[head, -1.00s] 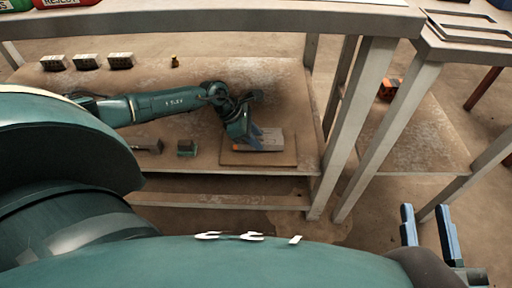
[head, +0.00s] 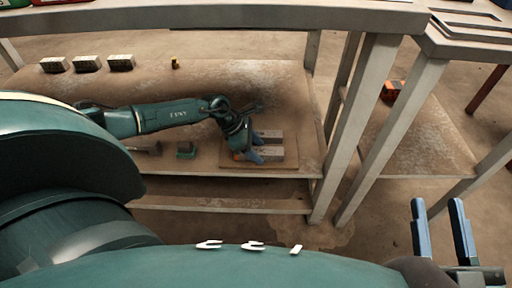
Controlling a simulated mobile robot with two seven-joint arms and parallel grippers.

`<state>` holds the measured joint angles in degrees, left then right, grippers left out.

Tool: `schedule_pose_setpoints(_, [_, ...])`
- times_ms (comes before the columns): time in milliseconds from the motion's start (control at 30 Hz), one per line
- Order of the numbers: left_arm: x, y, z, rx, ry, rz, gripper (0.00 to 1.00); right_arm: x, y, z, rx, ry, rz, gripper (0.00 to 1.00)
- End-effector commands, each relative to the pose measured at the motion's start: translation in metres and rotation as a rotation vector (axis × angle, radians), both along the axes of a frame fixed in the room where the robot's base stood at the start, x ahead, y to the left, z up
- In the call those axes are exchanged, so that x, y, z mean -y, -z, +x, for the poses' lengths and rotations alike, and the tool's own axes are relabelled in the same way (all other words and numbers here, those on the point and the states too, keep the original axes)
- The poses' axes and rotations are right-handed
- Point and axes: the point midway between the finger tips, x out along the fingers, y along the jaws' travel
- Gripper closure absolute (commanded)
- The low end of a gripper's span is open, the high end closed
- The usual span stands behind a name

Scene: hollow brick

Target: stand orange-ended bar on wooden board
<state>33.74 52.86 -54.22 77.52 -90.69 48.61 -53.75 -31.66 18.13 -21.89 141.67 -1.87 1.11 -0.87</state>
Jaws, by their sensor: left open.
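The wooden board (head: 284,165) lies on the lower shelf. Two grey bars lie flat on it, a rear bar (head: 270,136) and a front bar (head: 271,154). A small patch of orange shows at the left of the front bar, so this looks like the orange-ended bar; its left part is partly hidden by my gripper. My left gripper (head: 251,154) is open, low over the board at the left end of the front bar. I cannot tell whether it touches the bar. My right gripper (head: 438,230) is open and empty at lower right, away from the shelf.
Several things stand on the shelf: grey hollow bricks (head: 87,63), a small yellow item (head: 175,63), a green block (head: 186,149) and a dark piece (head: 148,148). An orange item (head: 392,90) is on the right shelf. Table legs (head: 352,130) stand right of the board.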

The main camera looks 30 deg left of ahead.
Motion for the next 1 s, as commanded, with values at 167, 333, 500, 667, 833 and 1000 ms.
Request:
schedule_pose_setpoints(167, [-0.002,-0.005,-0.001,0.001,-0.001,0.0,0.46,0.0,-0.003,0.0,-0.004,0.0,0.0,0.64])
schedule_pose_setpoints(333, [-0.015,-0.03,-0.008,0.0,0.0,0.004,0.46,0.0,-0.006,0.0,-0.033,0.002,-0.006,0.64])
schedule_pose_setpoints(500, [-0.032,-0.062,-0.019,0.0,-0.001,0.002,0.46,0.0,0.006,-0.005,-0.091,0.02,-0.032,0.64])
schedule_pose_setpoints(667, [-0.046,-0.086,-0.028,-0.001,0.0,0.001,0.46,0.002,0.006,-0.004,-0.085,0.037,-0.057,0.64])
schedule_pose_setpoints(833, [-0.053,-0.1,-0.033,-0.001,0.0,-0.001,0.46,0.004,0.006,-0.004,-0.076,0.045,-0.072,0.64])
schedule_pose_setpoints(1000, [-0.055,-0.103,-0.034,0.0,0.001,-0.001,0.46,0.005,0.012,-0.004,-0.088,0.048,-0.082,0.64])
